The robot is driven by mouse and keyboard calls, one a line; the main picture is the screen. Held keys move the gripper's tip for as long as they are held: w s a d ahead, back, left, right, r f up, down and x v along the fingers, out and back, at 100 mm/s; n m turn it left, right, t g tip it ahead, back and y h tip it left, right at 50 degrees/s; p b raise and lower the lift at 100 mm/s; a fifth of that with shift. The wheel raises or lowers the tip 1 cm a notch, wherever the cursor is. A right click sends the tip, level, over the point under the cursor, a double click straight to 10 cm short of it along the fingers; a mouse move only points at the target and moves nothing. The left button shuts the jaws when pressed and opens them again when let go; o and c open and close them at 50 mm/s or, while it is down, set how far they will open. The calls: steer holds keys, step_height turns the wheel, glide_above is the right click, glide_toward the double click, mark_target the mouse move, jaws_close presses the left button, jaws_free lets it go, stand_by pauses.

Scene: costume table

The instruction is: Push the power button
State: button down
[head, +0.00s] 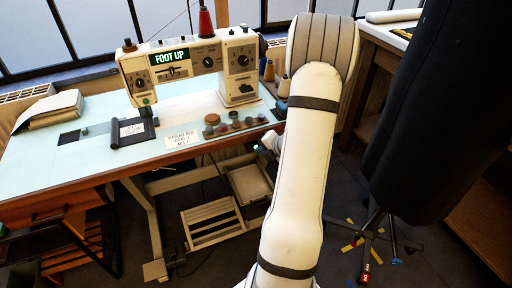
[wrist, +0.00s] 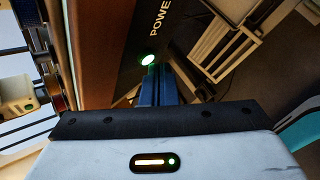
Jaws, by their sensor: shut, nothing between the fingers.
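The power button (wrist: 148,59) glows pale green in the wrist view, on a dark panel (wrist: 128,40) with lettering that reads "POWE" before it is cut off. My gripper (wrist: 155,72) is shut and empty, its blue fingers together and pointing at the button. The fingertips are right at the button's lower edge in the picture; I cannot tell whether they touch it. In the head view, the area below the table's front edge is partly hidden behind my arm, and the button is not clear there.
A sewing machine (head: 190,62) with a "FOOT UP" display stands on the pale table (head: 60,160). Spools and a card lie near its front edge. A pedal (head: 212,220) and table legs are below. A large black form (head: 425,110) on a stand is at the right.

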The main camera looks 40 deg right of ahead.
steer(key=shift+s+a, duration=0.15)
steer(key=shift+s, duration=0.4)
steer(key=s+a, duration=0.1)
steer(key=s, duration=0.5)
steer(key=shift+a, duration=0.2)
steer(key=shift+w, duration=0.1)
